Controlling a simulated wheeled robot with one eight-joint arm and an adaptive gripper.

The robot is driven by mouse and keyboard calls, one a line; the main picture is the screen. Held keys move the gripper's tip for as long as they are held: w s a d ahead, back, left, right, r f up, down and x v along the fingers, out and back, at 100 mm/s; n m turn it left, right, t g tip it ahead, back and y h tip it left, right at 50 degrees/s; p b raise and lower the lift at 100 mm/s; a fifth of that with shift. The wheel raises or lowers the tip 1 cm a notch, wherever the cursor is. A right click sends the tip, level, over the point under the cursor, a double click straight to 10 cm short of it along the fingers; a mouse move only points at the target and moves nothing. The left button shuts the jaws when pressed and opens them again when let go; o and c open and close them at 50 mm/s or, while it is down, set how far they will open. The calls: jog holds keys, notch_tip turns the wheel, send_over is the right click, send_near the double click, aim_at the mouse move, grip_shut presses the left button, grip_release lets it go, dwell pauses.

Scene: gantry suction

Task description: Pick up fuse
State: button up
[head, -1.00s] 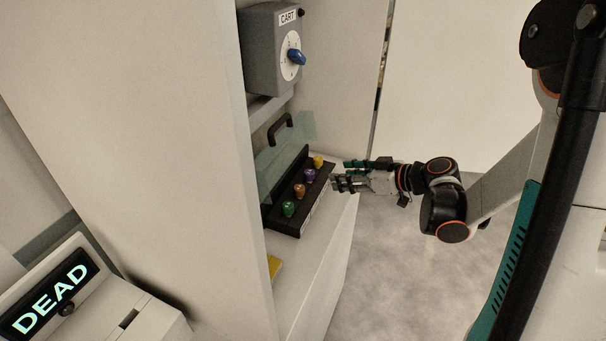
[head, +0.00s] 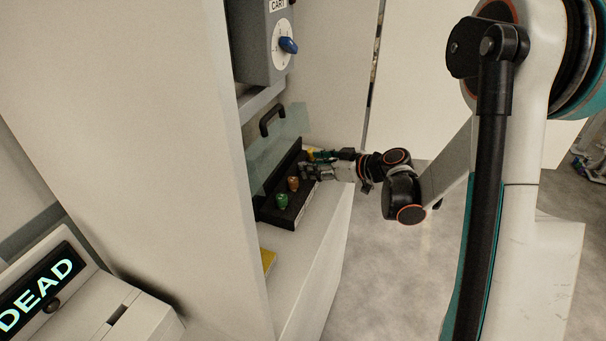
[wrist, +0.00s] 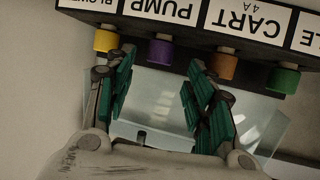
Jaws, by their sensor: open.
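A row of coloured fuses stands in a black fuse block (head: 270,212) on the cabinet shelf. The green fuse (head: 282,201) and orange fuse (head: 293,184) show clearly in the head view. The yellow fuse (wrist: 106,40) and purple fuse (wrist: 160,53) show better in the wrist view, with orange and green to their right. My gripper (wrist: 161,66) is open and empty at the block. The purple fuse, under the PUMP label, lies between its fingertips in the picture. I cannot tell whether a finger touches it. In the head view my gripper hides the purple fuse.
A clear raised cover (head: 262,168) with a black handle (head: 271,119) stands behind the block. A grey CART switch box (head: 264,45) with a blue knob hangs above. A yellow item (head: 267,260) lies on the near shelf. The cabinet side wall (head: 170,130) stands left.

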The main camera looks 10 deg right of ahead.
jog(key=b+x, duration=0.1)
jog(key=x, duration=0.3)
jog(key=shift+d, duration=0.1)
jog(key=shift+c, duration=0.5)
jog(key=c, duration=1.1)
jog(key=shift+o, duration=0.2)
jog(key=shift+r, duration=0.15)
